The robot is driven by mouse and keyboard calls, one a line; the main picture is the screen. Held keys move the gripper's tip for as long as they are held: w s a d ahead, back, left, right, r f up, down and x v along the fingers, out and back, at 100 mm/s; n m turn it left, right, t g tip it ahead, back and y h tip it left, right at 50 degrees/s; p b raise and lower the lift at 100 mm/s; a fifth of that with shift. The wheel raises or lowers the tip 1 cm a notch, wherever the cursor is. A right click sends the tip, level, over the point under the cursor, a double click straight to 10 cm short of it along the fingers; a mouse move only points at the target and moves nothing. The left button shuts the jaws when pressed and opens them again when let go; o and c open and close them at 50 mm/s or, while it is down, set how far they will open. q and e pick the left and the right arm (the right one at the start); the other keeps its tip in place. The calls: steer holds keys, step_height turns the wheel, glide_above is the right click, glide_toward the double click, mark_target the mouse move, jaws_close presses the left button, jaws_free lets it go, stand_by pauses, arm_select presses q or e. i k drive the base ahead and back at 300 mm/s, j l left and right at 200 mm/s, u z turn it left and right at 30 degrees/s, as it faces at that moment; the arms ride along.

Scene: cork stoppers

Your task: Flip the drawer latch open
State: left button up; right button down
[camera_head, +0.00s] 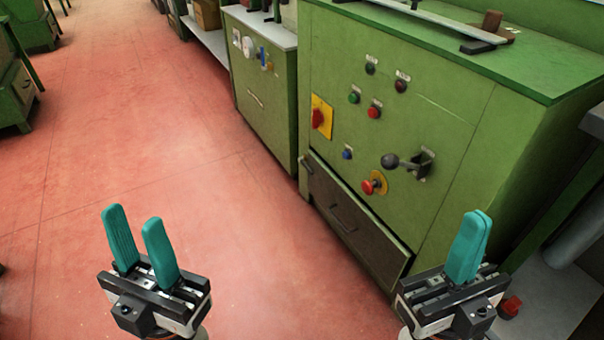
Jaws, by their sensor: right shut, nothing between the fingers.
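A dark brown drawer (365,226) sits low in the front of a green machine cabinet (440,110), with a dark bar handle (343,219) on its face. A small dark piece that looks like the drawer latch (306,165) is at the drawer's upper left corner; its exact position is too small to tell. My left gripper (142,236) is open and empty, over the floor to the left of the drawer. My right gripper (470,245) is shut with nothing in it, in front of and to the right of the drawer, apart from it in the picture.
Above the drawer, a black-knobbed lever (391,161), a red mushroom button (369,187), a yellow switch plate with a red knob (319,117) and several small buttons stick out. A second green cabinet (262,90) stands farther back. The red floor (150,130) at left is clear.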

mark_target(300, 160)
steer(key=i+j+z, duration=0.2)
steer(key=i+j, duration=0.2)
steer(key=j, duration=0.2)
steer(key=i+j+z, duration=0.1)
steer(key=j, duration=0.2)
steer(key=i+j+z, duration=0.25)
steer(key=i+j, duration=0.15)
steer(key=j, duration=0.25)
steer(key=i+j+z, duration=0.1)
steer(key=j, duration=0.25)
steer(key=i+j+z, duration=0.1)
steer(key=j, duration=0.25)
steer(key=i+j+z, duration=0.1)
steer(key=j, duration=0.3)
steer(key=i, duration=0.1)
